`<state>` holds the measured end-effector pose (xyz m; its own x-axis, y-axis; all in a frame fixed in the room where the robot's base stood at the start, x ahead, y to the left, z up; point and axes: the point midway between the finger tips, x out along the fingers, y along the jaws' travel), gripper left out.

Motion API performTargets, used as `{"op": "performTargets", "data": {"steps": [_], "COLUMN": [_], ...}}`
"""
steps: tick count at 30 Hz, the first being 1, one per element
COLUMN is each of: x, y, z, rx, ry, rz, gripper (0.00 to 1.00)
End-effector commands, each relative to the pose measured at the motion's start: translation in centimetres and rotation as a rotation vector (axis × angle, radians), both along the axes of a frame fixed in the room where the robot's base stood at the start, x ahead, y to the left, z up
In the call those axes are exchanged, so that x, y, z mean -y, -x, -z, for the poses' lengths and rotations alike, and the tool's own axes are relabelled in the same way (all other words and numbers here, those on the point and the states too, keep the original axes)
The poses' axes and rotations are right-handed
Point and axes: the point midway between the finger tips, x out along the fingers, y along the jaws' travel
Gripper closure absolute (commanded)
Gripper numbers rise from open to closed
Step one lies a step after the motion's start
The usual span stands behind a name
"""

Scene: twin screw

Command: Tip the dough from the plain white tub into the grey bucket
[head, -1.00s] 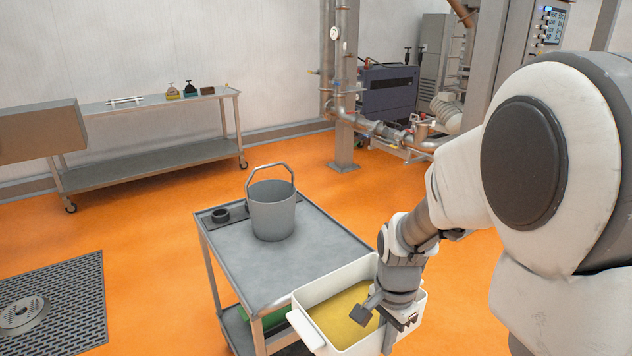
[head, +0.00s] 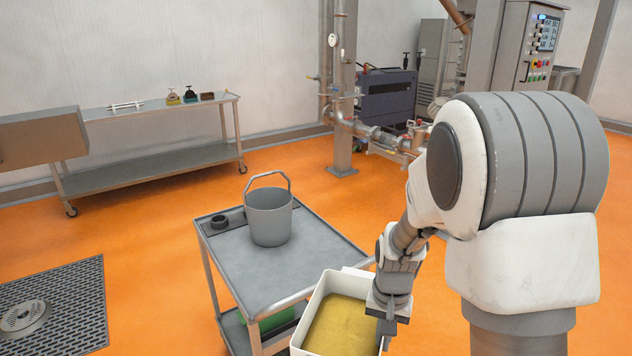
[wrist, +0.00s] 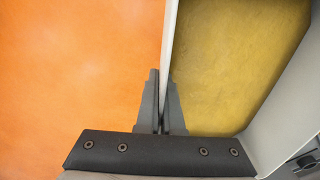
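The plain white tub (head: 307,329) holds a flat layer of yellow-brown dough (head: 338,324). It is level and off the front edge of the steel cart, over the floor. My gripper (head: 387,335) is at the tub's right side in the head view. In the wrist view my gripper (wrist: 160,100) has its two fingers closed on the tub's thin white wall (wrist: 170,40), with the dough (wrist: 230,60) on the right of it. The grey bucket (head: 268,222) stands upright on the cart top with its handle raised; its inside bottom is hidden.
Something green (head: 277,320) is on the lower shelf. A steel table (head: 155,158) stands at the back left. Orange floor (head: 150,280) lies left of the cart.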

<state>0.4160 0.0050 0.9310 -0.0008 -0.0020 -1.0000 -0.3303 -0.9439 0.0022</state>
Motion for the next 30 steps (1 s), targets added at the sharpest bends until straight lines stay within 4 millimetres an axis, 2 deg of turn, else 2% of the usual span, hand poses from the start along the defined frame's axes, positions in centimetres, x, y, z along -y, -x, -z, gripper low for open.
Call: {"op": "performTargets", "data": {"steps": [6, 12, 30], "x": [0.3, 0.5, 0.5], "y": [-1.4, -2.0, -2.1], "z": [0.5, 1.0, 1.1], "rx": [0.001, 0.003, 0.003], "ry": [-0.002, -0.002, -0.002], "rz": [-0.216, -0.318, -0.337], "gripper": [1.00, 1.00, 1.00]}}
